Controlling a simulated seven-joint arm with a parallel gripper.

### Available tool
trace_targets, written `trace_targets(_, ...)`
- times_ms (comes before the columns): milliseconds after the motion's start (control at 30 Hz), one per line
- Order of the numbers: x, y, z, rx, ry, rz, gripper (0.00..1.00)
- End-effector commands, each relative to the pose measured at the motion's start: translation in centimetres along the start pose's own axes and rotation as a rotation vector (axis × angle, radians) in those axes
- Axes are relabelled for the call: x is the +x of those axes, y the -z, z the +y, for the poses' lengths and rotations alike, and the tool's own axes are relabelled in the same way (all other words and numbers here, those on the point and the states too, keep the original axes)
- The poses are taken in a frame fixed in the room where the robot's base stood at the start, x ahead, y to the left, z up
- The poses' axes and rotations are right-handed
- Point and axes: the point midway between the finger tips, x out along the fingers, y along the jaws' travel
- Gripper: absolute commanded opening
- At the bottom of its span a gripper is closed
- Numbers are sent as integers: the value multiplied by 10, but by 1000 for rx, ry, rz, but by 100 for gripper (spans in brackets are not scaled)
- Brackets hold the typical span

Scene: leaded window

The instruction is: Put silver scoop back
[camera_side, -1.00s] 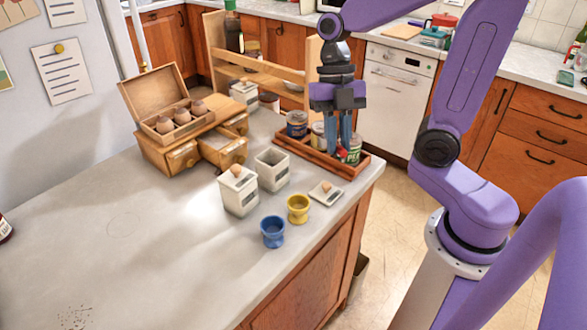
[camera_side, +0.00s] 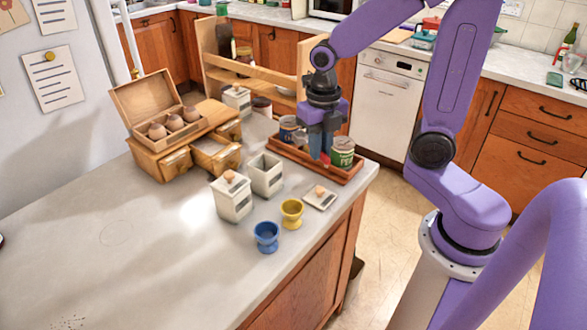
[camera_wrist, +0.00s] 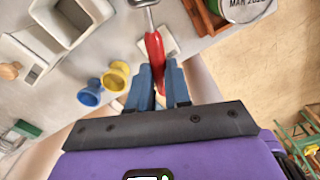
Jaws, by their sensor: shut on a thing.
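My gripper (camera_side: 320,158) is shut on the red handle (camera_wrist: 154,55) of the silver scoop (camera_wrist: 143,3). The scoop's metal end points away from me and is cut off by the top edge of the wrist view. In the side view only a bit of the red handle (camera_side: 325,159) shows at the fingertips, and the silver part is hidden. The gripper hangs at the near left part of the wooden tray (camera_side: 345,177). An open white canister (camera_side: 266,176) stands to the left of the gripper; it also shows at the top left of the wrist view (camera_wrist: 92,8).
A lidded white canister (camera_side: 232,198), a blue cup (camera_side: 266,237), a yellow cup (camera_side: 291,214) and a loose lid (camera_side: 320,200) stand near the open canister. Jars (camera_side: 342,153) stand in the tray. A small drawer chest (camera_side: 180,163) bears an open box. The counter's front left is clear.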

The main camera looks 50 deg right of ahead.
Motion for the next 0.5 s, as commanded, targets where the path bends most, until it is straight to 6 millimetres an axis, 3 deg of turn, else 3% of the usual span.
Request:
trace_targets(133, 11, -21, 9, 3, 3, 4, 0)
trace_targets(500, 54, -54, 23, 2, 1, 3, 0)
